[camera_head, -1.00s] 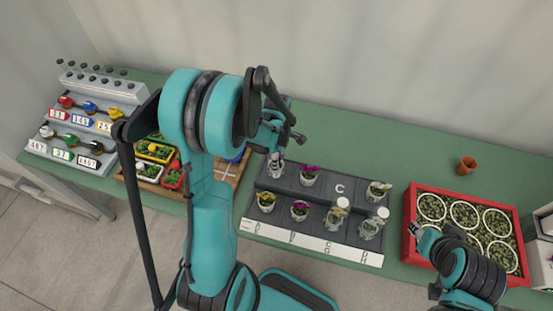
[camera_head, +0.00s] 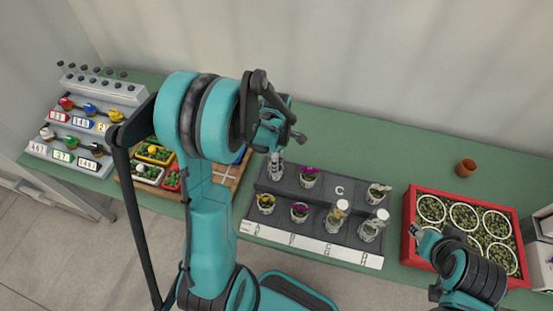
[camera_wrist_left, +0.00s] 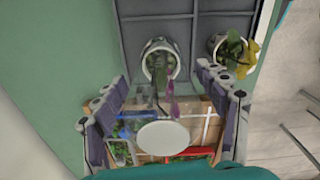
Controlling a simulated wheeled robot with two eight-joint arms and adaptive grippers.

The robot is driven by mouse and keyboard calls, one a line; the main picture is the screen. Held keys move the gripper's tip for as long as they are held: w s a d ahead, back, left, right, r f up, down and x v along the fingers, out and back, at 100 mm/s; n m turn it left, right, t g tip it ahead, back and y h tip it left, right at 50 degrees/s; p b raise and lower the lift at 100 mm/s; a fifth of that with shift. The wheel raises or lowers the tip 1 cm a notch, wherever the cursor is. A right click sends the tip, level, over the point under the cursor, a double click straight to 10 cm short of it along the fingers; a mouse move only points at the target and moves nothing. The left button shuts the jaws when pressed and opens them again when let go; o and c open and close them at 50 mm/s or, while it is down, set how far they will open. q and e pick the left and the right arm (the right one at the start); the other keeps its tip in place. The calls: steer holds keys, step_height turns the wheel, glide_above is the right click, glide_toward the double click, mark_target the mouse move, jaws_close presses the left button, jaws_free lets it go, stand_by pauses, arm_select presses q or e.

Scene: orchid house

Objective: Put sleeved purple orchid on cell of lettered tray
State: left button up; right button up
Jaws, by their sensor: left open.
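The sleeved purple orchid, a clear sleeve with a purple bloom and a white disc on top, stands in a white pot (camera_wrist_left: 160,60) in the back left cell of the dark lettered tray (camera_head: 254,207). My left gripper (camera_wrist_left: 163,88) is open, with its fingers on either side of the sleeve; it also shows in the head view (camera_head: 277,150), above that cell.
Other potted plants fill several tray cells, including a purple one (camera_head: 309,176) and two sleeved ones (camera_head: 338,215) in front. The red crate (camera_head: 409,215) of round pots stands right, with a terracotta pot (camera_head: 466,167) behind. A crate of coloured boxes (camera_head: 152,153) stands left.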

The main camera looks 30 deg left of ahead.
arm_select(q)
step_height(320, 180, up, 11)
steer(key=shift+d+f+p, duration=0.1)
steer(key=shift+f+p, duration=0.1)
steer(key=shift+p, duration=0.85)
steer(key=s+d+r+m+t, duration=0.7)
steer(key=s+d+m, duration=0.3)
steer(key=m, duration=1.2)
steer(key=shift+s+d+r+m, duration=0.15)
steer(key=shift+s+r+m, duration=0.15)
steer(key=shift+s+r, duration=0.35)
steer(key=shift+w, duration=0.1)
